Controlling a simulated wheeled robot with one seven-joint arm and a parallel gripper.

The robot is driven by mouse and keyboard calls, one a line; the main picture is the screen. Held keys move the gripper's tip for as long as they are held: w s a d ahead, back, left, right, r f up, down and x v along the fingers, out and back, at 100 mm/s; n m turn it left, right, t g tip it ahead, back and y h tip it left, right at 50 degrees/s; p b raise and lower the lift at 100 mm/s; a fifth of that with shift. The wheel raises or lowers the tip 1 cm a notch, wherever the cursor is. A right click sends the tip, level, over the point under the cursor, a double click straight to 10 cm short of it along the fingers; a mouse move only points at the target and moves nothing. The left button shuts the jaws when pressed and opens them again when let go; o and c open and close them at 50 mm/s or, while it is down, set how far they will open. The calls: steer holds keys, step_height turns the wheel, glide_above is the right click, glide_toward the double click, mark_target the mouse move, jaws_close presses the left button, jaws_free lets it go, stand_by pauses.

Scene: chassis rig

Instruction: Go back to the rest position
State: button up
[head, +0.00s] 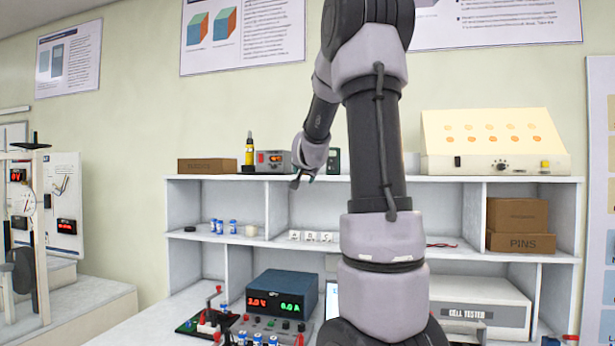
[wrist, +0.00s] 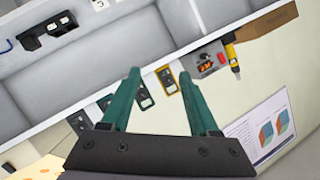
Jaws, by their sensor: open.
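My gripper (wrist: 160,80) is open and empty in the wrist view, its two green fingers spread apart. In the head view my gripper (head: 302,178) is small, in front of the top of the shelf unit near the grey meter box. My arm is raised and crosses the middle of the head view, hiding part of the shelf and wall. In the wrist view the shelf edge and several small meters lie beyond the fingers, and nothing is between the fingertips.
A white shelf unit (head: 400,243) stands against the wall. A power supply (head: 283,292) sits on the bench below it. Cardboard boxes (head: 520,242) are on the right shelf. A cream indicator panel (head: 495,143) and a brown box (head: 207,166) stand on top.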

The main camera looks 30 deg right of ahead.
stand_by(0.3)
steer(key=s+a+f+n+g+y, duration=0.15)
steer(key=s+a+n+y, duration=0.35)
steer(key=s+a, duration=1.1)
steer(key=s+a+f+n+g+y, duration=0.1)
steer(key=s+a+f+g, duration=0.1)
steer(key=s, duration=0.7)
steer(key=s+a+f+n+g+y, duration=0.1)
steer(key=s+a+f+g, duration=0.1)
steer(key=s+a+f, duration=0.2)
steer(key=s+a, duration=0.3)
steer(key=s, duration=0.2)
steer(key=shift+f+y, duration=0.35)
steer(key=shift+y, duration=0.05)
